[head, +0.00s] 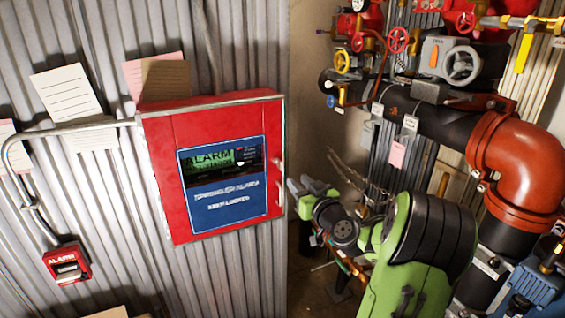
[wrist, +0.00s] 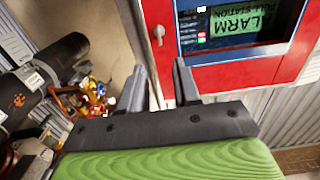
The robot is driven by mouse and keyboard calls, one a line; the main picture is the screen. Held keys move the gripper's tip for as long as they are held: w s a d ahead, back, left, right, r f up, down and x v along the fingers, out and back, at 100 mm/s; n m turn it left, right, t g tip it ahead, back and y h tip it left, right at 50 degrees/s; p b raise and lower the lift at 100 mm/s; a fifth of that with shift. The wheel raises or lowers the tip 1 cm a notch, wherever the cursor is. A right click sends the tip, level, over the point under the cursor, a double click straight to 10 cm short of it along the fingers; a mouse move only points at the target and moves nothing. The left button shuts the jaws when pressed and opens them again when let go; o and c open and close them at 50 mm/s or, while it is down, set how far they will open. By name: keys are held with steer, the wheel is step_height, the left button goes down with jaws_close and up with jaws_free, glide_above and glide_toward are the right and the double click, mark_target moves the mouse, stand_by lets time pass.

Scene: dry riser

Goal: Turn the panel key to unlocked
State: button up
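The red alarm panel (head: 158,165) is on the corrugated wall, with a dark display and a blue sign. Its door looks shut. A small silver key or latch (head: 278,163) is at the panel's right edge; whether it is a key is too small to tell. In the wrist view the silver piece (wrist: 158,34) is on the red panel (wrist: 160,12), beyond the fingertips. My gripper (wrist: 158,78) is open, its two dark fingers apart with nothing seen between them. In the head view my gripper (head: 308,187) is just right of the panel's edge, below the silver piece.
Black pipes with a large red-brown elbow (head: 518,160), valves and a grey actuator box (head: 463,62) crowd the right side. A small red alarm pull box (head: 68,262) and a conduit are on the wall at left. Paper notes (head: 66,92) hang around the panel.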

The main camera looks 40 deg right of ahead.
steer(key=p, duration=0.3)
glide_toward(284, 167)
steer(key=w+a+r, duration=0.1)
steer(key=w+r, duration=0.3)
steer(key=w, duration=0.1)
steer(key=shift+w+f, duration=0.2)
steer(key=shift+w, duration=0.15)
jaws_close()
